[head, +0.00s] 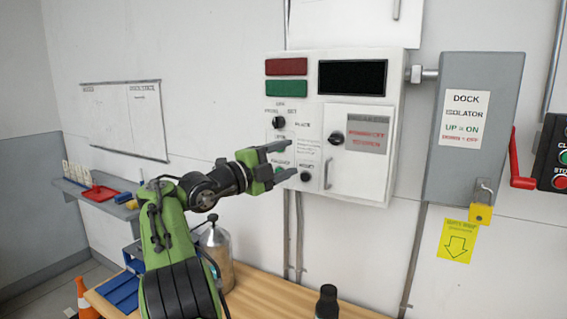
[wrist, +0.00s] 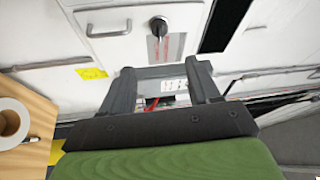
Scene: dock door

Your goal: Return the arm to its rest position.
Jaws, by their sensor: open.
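My gripper (head: 284,160) is at the end of my green and black arm, in the middle of the head view. It is raised in front of the lower left part of a white control box (head: 295,105) on the wall. Its two dark fingers are apart, with nothing between them. They hide part of the box's lower switches. In the wrist view my gripper (wrist: 165,88) also shows its fingers spread and empty, with the box face beyond. I cannot tell whether the fingertips touch the box.
A wooden bench (head: 265,295) below holds a metal canister (head: 217,252) and a dark bottle (head: 327,302). A grey isolator box (head: 478,90) with a red lever (head: 519,165) and yellow padlock (head: 480,213) is right. A shelf (head: 105,200) and an orange cone (head: 83,298) are left.

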